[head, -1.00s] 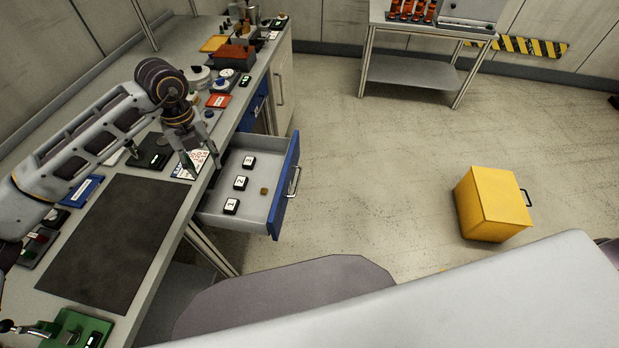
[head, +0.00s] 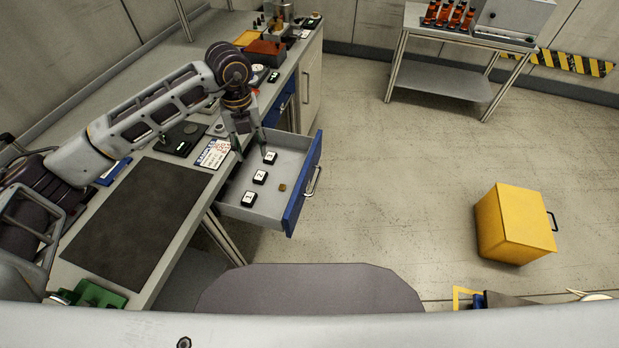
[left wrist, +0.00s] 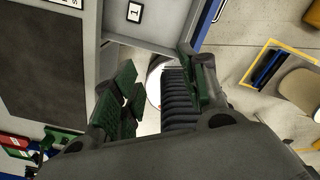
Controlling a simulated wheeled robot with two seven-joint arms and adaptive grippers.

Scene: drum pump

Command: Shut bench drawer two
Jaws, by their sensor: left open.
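The bench drawer (head: 240,208) is pulled out from the bench, with a blue front (head: 303,188) and a metal handle (head: 314,181). Inside lie three small dark blocks with numbered labels (head: 260,177) and a small brown piece (head: 282,187). My left gripper (head: 251,154) is over the inner left part of the drawer in the head view, fingers pointing down, apart from the handle. In the left wrist view my left gripper (left wrist: 160,85) is open and empty, with the drawer's edge and the block marked 1 (left wrist: 134,12) beyond it. My right gripper is not in view.
The bench top holds a dark mat (head: 135,225), a sample card (head: 214,153) and several small items toward the back. A yellow box (head: 514,224) stands on the floor at right. A small table (head: 447,83) stands at the back. The floor in front of the drawer is clear.

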